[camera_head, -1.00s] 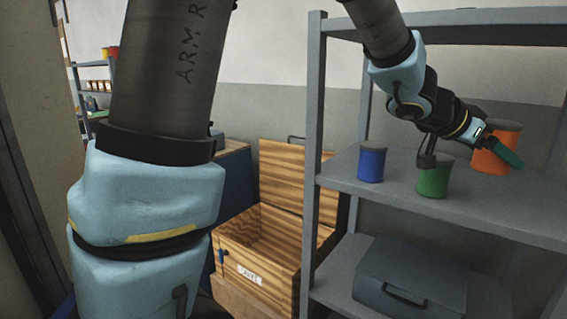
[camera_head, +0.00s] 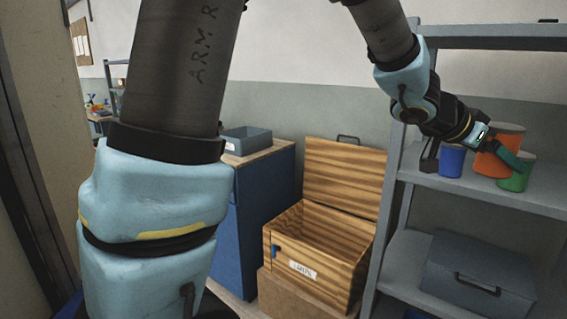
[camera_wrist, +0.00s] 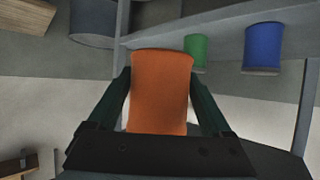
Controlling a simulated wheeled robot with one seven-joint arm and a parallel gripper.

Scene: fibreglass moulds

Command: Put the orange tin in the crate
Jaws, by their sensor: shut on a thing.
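The orange tin (camera_head: 493,160) is held between the two fingers of my gripper (camera_head: 497,147), in front of the shelf at the right of the head view. In the wrist view the orange tin (camera_wrist: 161,92) fills the space between the dark green fingers of my gripper (camera_wrist: 161,100). The wooden crate (camera_head: 290,252) stands left of the shelf with its lid (camera_head: 345,180) raised against the back. It has a white label on its front, and its inside looks empty where it shows. The tin is to the right of the crate and higher than it.
A blue tin (camera_head: 451,162) and a green tin (camera_head: 516,180) stand on the grey shelf (camera_head: 540,201). A grey case (camera_head: 480,272) lies on the lower shelf. A shelf post (camera_head: 385,210) rises between crate and tins. A blue cabinet (camera_head: 262,215) with a grey tray (camera_head: 246,140) stands left.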

